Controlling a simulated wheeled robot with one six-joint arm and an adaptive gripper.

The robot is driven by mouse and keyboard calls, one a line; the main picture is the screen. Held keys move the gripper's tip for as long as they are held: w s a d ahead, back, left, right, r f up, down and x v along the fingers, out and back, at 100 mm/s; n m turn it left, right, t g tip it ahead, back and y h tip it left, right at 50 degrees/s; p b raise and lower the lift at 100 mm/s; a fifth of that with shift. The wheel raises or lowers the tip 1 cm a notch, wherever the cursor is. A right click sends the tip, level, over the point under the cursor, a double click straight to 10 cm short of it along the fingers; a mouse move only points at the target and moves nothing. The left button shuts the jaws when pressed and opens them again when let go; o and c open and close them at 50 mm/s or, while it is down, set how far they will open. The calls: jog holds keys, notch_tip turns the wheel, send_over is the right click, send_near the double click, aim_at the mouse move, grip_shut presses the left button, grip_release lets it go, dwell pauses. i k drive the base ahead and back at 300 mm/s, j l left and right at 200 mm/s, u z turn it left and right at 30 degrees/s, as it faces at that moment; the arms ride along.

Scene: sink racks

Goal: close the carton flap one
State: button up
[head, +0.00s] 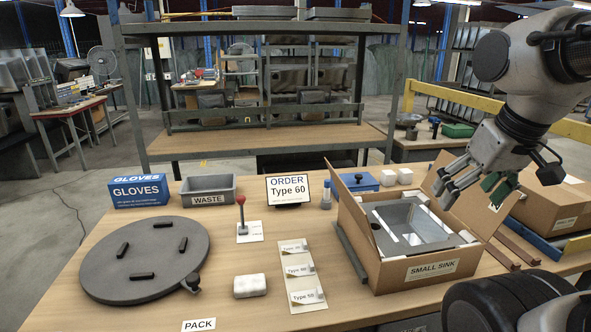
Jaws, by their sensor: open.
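The open brown carton (382,272) labelled SMALL SINK stands at the right of the table. A grey metal sink (398,214) lies inside it with white blocks at its corners. One flap (344,184) stands up at the carton's back left, and another wide flap (480,214) stands up and leans outward on the right. I cannot tell which is flap one. My gripper (472,194) is open and empty, with its fingers pointing down at the right flap and overlapping it in the picture. Contact is unclear. The fingers hide part of that flap.
A second carton (550,205) stands behind at right. A blue box (358,181) and white blocks (397,176) lie behind the open carton. A dark bar (350,250) lies along its left side. A round grey plate (145,258) and a grey waste bin (208,188) are at left.

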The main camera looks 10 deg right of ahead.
aim_at(360, 217)
jog(key=k+j+z, duration=0.2)
jog(key=j, duration=0.2)
jog(key=k+j+z, duration=0.2)
jog(key=j, duration=0.15)
jog(key=j+z, duration=0.1)
jog(key=j, duration=0.4)
